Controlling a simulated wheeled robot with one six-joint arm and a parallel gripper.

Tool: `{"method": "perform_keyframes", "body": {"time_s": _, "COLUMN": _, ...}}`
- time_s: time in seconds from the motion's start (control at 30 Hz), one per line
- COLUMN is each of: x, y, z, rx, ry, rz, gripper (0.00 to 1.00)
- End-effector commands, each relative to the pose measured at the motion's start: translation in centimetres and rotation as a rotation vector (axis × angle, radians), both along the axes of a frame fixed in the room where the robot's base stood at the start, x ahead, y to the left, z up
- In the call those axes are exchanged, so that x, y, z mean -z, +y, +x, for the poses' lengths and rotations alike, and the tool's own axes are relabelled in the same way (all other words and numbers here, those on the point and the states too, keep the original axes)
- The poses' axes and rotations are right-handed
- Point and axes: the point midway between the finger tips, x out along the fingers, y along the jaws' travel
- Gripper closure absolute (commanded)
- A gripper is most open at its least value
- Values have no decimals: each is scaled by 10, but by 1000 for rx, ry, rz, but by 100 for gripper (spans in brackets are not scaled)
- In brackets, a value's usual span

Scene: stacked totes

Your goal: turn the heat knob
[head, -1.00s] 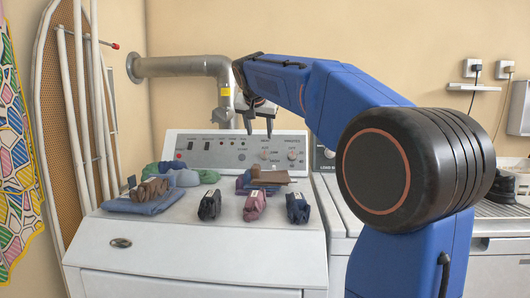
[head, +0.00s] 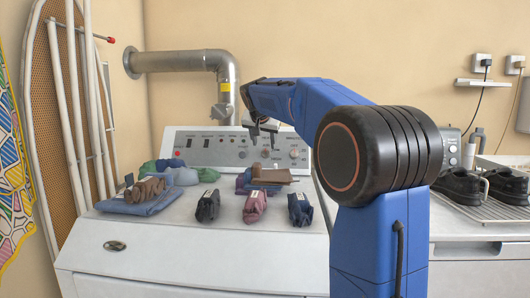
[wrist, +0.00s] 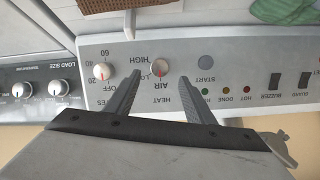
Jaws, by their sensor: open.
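The heat knob (wrist: 160,69) is a small round knob with a red mark, set between the HIGH, LOW, AIR and HEAT labels on the pale control panel (wrist: 225,50), which appears upside down in the wrist view. My gripper (wrist: 160,76) is open, with one finger on each side of the knob in that view. Whether the fingers touch it I cannot tell. In the head view my gripper (head: 264,145) is in front of the right part of the panel (head: 208,140), with the heat knob (head: 265,153) just below the fingertips.
The minutes knob (wrist: 107,71) is close beside the heat knob. Folded cloths (head: 150,193) and several dark bundles (head: 208,206) lie on the machine's white top (head: 180,225). A metal duct (head: 175,61) runs behind the panel. Black shoes (head: 460,185) stand on a rack at right.

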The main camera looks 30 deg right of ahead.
Motion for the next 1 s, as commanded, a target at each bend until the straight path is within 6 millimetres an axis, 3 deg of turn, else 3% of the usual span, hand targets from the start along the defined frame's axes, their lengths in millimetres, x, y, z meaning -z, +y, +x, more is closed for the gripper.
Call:
{"method": "perform_keyframes", "body": {"time_s": 0.4, "x": 42, "y": -24, "z": 35, "rx": 0, "ry": 1, "rz": 1, "gripper": 51}}
{"method": "perform_keyframes", "body": {"time_s": 0.83, "x": 47, "y": -27, "z": 40, "rx": -1, "ry": -1, "rz": 0, "gripper": 51}}
{"method": "perform_keyframes", "body": {"time_s": 1.0, "x": 47, "y": -27, "z": 40, "rx": -1, "ry": -1, "rz": 0, "gripper": 89}}
